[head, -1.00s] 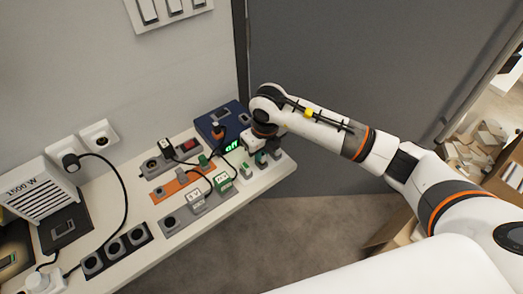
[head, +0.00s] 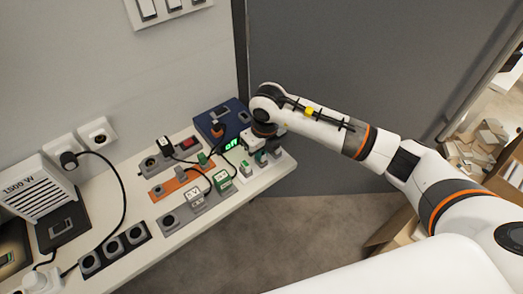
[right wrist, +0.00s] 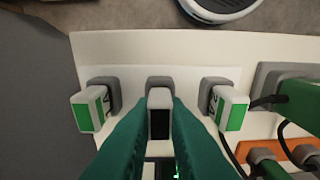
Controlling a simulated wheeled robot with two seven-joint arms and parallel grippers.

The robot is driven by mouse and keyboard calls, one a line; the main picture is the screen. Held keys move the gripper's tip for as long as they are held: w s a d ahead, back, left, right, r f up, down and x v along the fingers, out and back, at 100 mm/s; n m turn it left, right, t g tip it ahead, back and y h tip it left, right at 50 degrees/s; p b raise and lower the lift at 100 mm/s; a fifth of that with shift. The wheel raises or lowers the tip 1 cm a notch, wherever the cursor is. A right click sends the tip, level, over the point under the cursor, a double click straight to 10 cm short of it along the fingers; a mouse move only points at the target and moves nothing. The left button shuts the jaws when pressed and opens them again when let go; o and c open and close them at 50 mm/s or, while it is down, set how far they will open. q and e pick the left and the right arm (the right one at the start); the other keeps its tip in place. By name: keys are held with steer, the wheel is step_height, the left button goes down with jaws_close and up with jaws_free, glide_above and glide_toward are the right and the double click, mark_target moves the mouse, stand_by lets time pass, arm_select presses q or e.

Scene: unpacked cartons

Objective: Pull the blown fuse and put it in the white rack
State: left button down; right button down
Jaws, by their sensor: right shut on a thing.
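My right gripper (right wrist: 160,106) has teal fingers closed on the sides of a fuse (right wrist: 160,98) with a light grey end and a dark face. The fuse lines up with the middle grey socket (right wrist: 160,82) of a pale three-socket strip (right wrist: 131,76). I cannot tell whether it is still seated there. A fuse with green stripes stands in the left socket (right wrist: 90,108), another in the right (right wrist: 229,106). In the head view, the gripper (head: 262,143) is over the bench's far right end, mostly hidden by its wrist. I cannot pick out a separate white rack with certainty. My left gripper is out of view.
The white bench (head: 128,217) carries a blue box (head: 212,124), a green lit display reading off (head: 231,144), an orange strip (head: 161,191), plugs and looping black cables. A heater (head: 36,189) stands at left. A grey panel (head: 330,60) rises close behind my right arm.

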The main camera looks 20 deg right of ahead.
steer(key=shift+f+b, duration=0.3)
steer(key=shift+f, duration=0.05)
stand_by(0.3)
steer(key=c, duration=1.3)
jaws_free()
steer(key=shift+c, duration=0.2)
steer(key=shift+r, duration=0.1)
step_height(320, 180, up, 12)
steer(key=s, duration=0.1)
steer(key=shift+s+d+b, duration=0.2)
steer(key=shift+d+b, duration=0.05)
steer(key=shift+b, duration=0.2)
